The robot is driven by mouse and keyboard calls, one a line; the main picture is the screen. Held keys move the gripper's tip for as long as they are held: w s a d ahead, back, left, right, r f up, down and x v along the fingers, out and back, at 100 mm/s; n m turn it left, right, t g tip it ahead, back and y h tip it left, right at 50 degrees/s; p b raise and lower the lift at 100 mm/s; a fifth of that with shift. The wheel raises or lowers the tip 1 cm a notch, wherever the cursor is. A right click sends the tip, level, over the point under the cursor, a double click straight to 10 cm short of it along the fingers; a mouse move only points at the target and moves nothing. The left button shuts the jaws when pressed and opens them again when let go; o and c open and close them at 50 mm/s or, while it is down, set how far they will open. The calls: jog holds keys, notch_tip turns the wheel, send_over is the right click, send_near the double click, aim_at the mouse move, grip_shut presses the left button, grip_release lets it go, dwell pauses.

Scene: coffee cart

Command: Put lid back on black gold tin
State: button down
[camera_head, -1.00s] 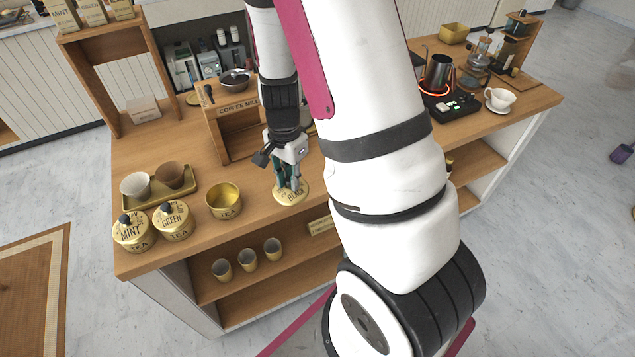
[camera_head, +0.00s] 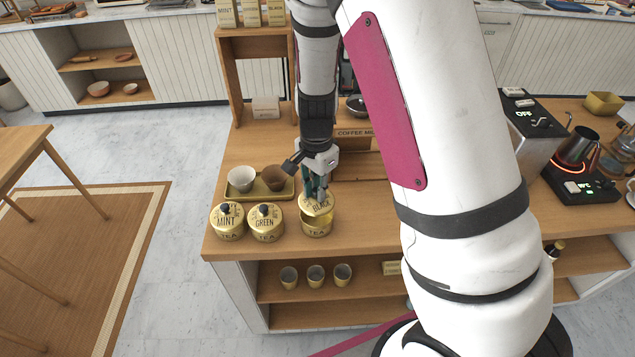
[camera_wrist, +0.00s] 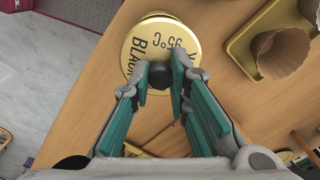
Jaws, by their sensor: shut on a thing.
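The black tea lid (camera_head: 318,205) is a round gold disc marked BLACK, with a dark knob. My gripper (camera_head: 318,190) is shut on the knob, and the lid hangs from it. The lid is over the open gold tin (camera_head: 316,231) marked TEA, which stands on the counter. A darker gold band shows between lid and tin rim, so they look apart; the exact gap is hard to judge. In the wrist view the lid (camera_wrist: 135,42) reads BLACK 95°C, with its knob (camera_wrist: 160,76) between my fingertips (camera_wrist: 162,85). The lid hides most of the tin there.
The lidded GREEN tin (camera_head: 266,226) and MINT tin (camera_head: 227,224) stand just left of the tin. A tray (camera_head: 262,192) with a white cup and a brown cup is behind them. The counter's front edge (camera_head: 270,257) is close. Several small cups stand on the shelf below.

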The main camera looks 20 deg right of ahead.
jog(key=shift+f+b, duration=0.65)
jog(key=shift+f, duration=1.35)
jog(key=shift+f+p, duration=0.15)
jog(key=shift+p, duration=0.15)
dwell(1.5)
jog(key=c, duration=1)
grip_release()
jog(key=shift+o, duration=0.2)
jog(key=shift+r+p, duration=1.55)
jog(key=shift+r, duration=1.95)
jog(key=shift+c, duration=0.2)
